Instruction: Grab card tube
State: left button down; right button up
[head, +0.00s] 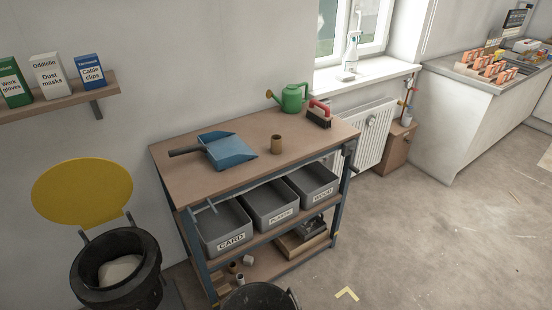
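A short brown tube (277,145), which looks like the card tube, stands upright on the wooden top of the workbench (190,189). It is right of the blue dustpan (232,151) and apart from it. Below the top, a grey bin (228,243) labelled CARD sits on the middle shelf, left of the bins labelled PLASTIC (282,213) and WOOD (323,195). Neither of my grippers is in the head view.
A green watering can (292,97) and a red-handled brush (319,117) stand at the bench's back right. A vise sits at its right edge. A black bin (117,272) with a yellow lid (83,192) stands left. The floor to the right is clear.

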aim_at(276, 139)
jog(key=k+u, duration=0.15)
jog(key=u, duration=1.4)
jog(key=l+u, duration=0.3)
jog(key=l, duration=0.15)
jog(key=k+l+u, duration=0.1)
jog(key=l+u, duration=0.2)
jog(key=k+l+u, duration=0.15)
jog(key=l+u, duration=0.15)
jog(key=l, duration=0.25)
jog(key=k+l+u, duration=0.15)
jog(key=l+u, duration=0.15)
jog(key=l, duration=0.1)
